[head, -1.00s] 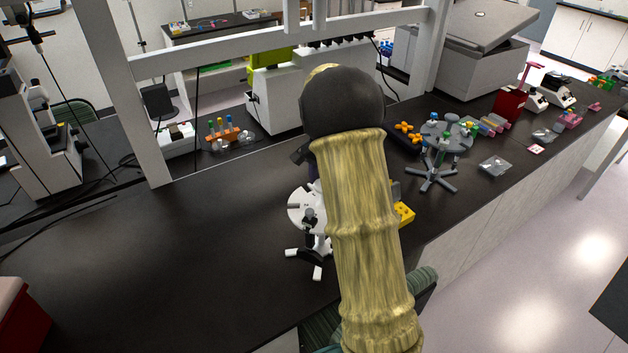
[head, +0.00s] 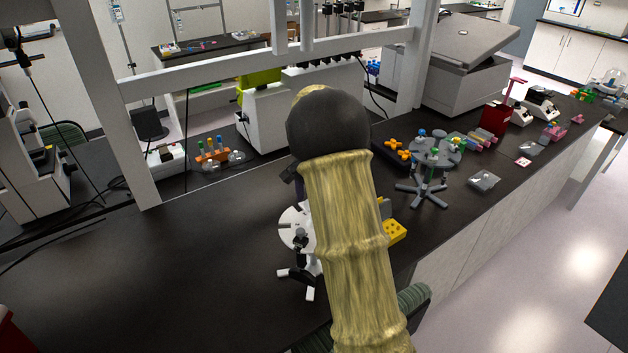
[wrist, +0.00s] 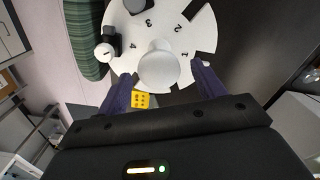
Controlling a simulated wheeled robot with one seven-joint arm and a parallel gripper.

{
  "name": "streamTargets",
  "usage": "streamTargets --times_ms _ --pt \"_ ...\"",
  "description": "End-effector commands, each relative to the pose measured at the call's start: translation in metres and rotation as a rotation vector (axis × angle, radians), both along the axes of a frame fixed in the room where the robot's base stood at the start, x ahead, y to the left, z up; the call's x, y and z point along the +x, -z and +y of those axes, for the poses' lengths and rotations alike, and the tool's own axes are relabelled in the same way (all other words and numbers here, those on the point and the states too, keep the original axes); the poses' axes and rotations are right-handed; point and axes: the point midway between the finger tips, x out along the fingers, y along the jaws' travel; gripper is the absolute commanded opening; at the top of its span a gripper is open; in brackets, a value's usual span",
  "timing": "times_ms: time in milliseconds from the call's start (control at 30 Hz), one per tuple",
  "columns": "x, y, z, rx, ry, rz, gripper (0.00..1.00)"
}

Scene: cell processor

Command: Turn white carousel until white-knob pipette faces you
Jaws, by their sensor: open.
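The white carousel (head: 290,236) stands on the black bench, partly hidden behind my arm in the head view. The wrist view shows its notched, numbered white disc (wrist: 190,35) from above, with a round white centre knob (wrist: 160,66). One pipette with a white round knob (wrist: 103,51) and a dark body sits in a slot at the disc's left edge. My gripper (wrist: 165,82) is open, with its two purple fingers apart on either side of the centre knob in the picture. I cannot tell whether they touch it.
A yellow block (head: 394,232) lies on the bench just right of the carousel. A grey carousel (head: 436,155) with coloured pipettes stands farther right. A white frame post (head: 118,120) rises at the back left. The bench's left part is clear.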

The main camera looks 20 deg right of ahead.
Motion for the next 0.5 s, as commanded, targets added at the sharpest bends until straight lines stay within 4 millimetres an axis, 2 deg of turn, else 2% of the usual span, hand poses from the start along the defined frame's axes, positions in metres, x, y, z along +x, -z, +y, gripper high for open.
streamTargets --times_ms 167,500 --pt "0.001 -0.018 0.0 -0.001 0.0 -0.006 0.69" --pt "0.001 -0.084 0.0 -0.001 0.0 -0.007 0.69"
